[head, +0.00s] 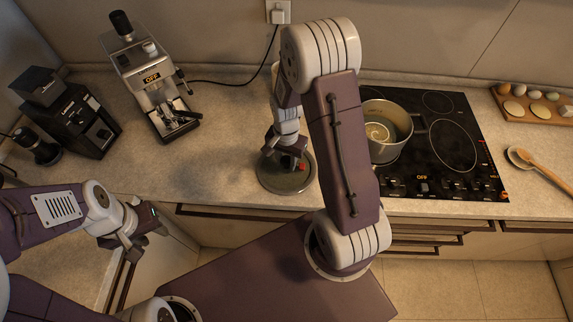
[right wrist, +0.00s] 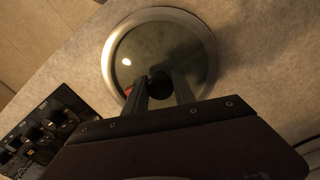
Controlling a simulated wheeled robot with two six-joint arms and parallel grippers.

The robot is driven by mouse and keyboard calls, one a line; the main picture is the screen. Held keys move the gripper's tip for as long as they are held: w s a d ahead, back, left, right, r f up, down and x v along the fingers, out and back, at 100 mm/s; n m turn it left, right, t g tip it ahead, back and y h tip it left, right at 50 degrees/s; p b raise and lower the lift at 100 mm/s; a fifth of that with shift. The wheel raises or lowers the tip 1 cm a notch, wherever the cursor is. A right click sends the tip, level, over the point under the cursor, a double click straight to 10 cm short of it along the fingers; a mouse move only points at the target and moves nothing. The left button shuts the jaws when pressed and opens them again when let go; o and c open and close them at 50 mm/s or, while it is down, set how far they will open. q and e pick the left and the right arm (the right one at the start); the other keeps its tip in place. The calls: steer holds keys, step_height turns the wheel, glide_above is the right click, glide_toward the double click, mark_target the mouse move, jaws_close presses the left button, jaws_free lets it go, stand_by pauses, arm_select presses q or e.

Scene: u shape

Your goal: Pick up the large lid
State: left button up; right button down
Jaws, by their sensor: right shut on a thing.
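The large lid (head: 272,181) is a round, dark glass disc with a pale metal rim, at the counter's front edge in the head view. It also shows in the right wrist view (right wrist: 190,55), lying flat over the counter; whether it touches the surface I cannot tell. My right gripper (head: 292,160) is above the lid. In the right wrist view its fingers (right wrist: 160,88) are shut on the dark knob at the lid's middle. A small red spot shows beside the fingers. My left gripper (head: 137,236) is away from the lid, at the lower left; its jaw gap is unclear.
A black cooktop (head: 450,150) with a metal pot (head: 387,150) is right of the lid. A coffee machine (head: 150,80) and a black grinder (head: 70,115) stand at the left. A spoon (head: 540,170) and a board with eggs (head: 530,110) are at the far right. Counter left of the lid is clear.

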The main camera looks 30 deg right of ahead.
mark_target(286, 160)
step_height(286, 160, up, 10)
steer(key=shift+r, duration=0.1)
steer(key=shift+a, duration=0.1)
